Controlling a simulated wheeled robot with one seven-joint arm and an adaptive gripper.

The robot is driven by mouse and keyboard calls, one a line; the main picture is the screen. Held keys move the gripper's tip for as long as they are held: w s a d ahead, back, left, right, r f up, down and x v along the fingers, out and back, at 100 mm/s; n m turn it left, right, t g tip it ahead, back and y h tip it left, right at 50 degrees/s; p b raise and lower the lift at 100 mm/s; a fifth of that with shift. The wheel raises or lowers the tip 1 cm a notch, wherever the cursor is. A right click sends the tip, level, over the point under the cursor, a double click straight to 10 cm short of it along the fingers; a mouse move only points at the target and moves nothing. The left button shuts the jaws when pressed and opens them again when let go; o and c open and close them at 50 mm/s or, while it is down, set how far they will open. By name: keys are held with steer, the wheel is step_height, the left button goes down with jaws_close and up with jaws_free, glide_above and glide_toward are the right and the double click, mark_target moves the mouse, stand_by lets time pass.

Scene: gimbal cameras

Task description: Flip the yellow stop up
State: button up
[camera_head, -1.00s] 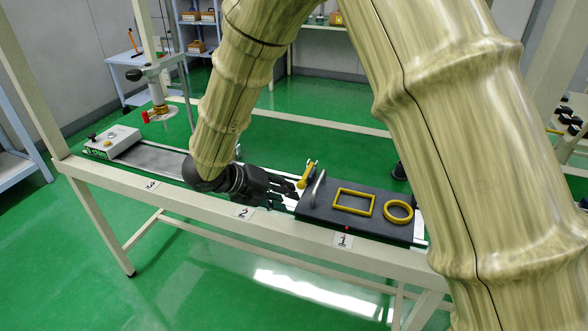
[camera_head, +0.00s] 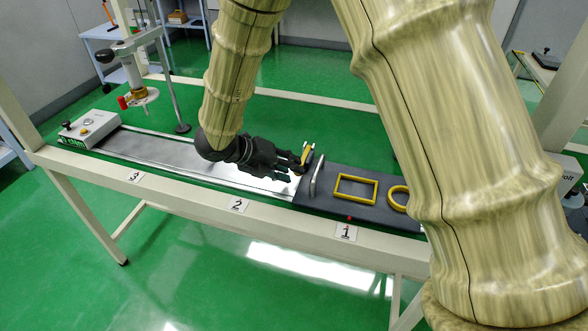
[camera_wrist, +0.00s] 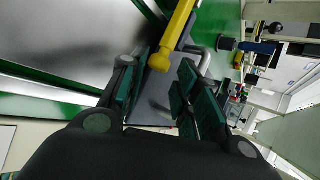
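The yellow stop (camera_head: 307,155) is a short yellow bar at the left end of the dark sled, beside its metal handle. In the wrist view the yellow stop (camera_wrist: 175,35) comes down from the top, its rounded end between the finger pads. My gripper (camera_head: 293,165) is at the stop, with fingertips reaching it from the left. In the wrist view my gripper (camera_wrist: 160,95) has its fingers apart, with gaps beside the stop. Whether one finger touches it I cannot tell.
The dark sled (camera_head: 330,208) carries a yellow rectangular frame (camera_head: 356,189) and a yellow ring (camera_head: 398,197), partly hidden by my arm. The metal handle (camera_head: 317,176) stands close to my fingertips. A grey track (camera_head: 170,160) runs left to a white control box (camera_head: 88,128).

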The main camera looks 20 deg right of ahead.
steer(key=shift+x, duration=1.2)
steer(key=shift+f, duration=0.1)
